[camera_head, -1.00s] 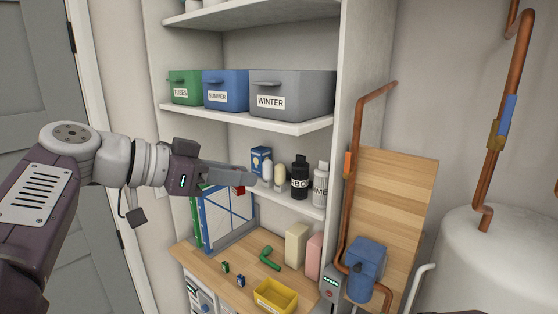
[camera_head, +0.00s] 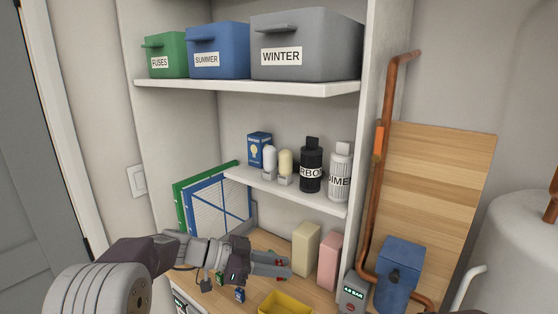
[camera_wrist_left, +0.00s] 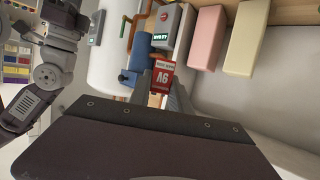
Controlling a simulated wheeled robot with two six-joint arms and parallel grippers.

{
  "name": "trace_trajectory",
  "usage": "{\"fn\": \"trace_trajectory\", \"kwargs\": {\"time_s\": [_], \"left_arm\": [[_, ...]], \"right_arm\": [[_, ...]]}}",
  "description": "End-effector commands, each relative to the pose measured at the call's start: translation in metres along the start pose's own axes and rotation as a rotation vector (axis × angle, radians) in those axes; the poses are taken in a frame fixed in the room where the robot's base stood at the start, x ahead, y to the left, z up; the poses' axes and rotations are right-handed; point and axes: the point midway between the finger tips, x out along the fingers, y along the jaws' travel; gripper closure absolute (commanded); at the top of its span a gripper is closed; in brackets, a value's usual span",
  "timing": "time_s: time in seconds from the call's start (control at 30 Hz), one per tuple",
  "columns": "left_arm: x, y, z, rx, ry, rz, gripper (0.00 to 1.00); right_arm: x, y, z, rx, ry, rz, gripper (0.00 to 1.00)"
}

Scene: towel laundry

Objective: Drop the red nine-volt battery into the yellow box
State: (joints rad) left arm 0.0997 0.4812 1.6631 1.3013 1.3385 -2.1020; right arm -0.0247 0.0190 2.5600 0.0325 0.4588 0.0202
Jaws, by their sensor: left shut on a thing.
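My left gripper (camera_head: 288,264) is shut on the red nine-volt battery (camera_head: 280,263). It holds the battery above the wooden counter, in front of the cream block. In the left wrist view the battery (camera_wrist_left: 162,78) sits between the fingertips, with its 9V label facing the camera. The yellow box (camera_head: 285,304) stands open on the counter, lower in the head view than the gripper and cut by the bottom edge. The battery is outside the box. My right gripper is not seen in the head view.
A cream block (camera_head: 305,248) and a pink block (camera_head: 329,260) stand right of the gripper. A small green item (camera_head: 220,278) and a blue one (camera_head: 240,295) lie left of the box. A shelf with bottles (camera_head: 311,168) overhangs the counter's back.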

Motion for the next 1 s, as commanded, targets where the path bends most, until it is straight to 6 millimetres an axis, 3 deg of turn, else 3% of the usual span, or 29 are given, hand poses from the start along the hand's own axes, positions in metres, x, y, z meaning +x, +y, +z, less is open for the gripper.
{"fn": "trace_trajectory", "kwargs": {"time_s": [0.13,0.5,0.87,0.9,0.97,1.0], "left_arm": [[0.003,0.0,0.008,-0.001,0.0,0.0,1.0],[0.018,0.0,0.051,-0.002,0.0,0.0,1.0],[0.02,0.0,0.055,0.0,0.0,-0.001,1.0],[0.02,0.0,0.055,0.0,0.0,-0.001,0.65],[0.02,0.0,0.055,0.0,0.0,-0.001,0.51],[0.02,0.0,0.055,0.0,0.0,-0.001,0.51]], "right_arm": [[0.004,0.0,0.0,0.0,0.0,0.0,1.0],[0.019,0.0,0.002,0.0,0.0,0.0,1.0],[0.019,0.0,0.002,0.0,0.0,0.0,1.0],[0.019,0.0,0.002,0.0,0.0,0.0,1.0],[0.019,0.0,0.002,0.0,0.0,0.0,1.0],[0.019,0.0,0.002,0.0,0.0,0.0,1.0]]}}
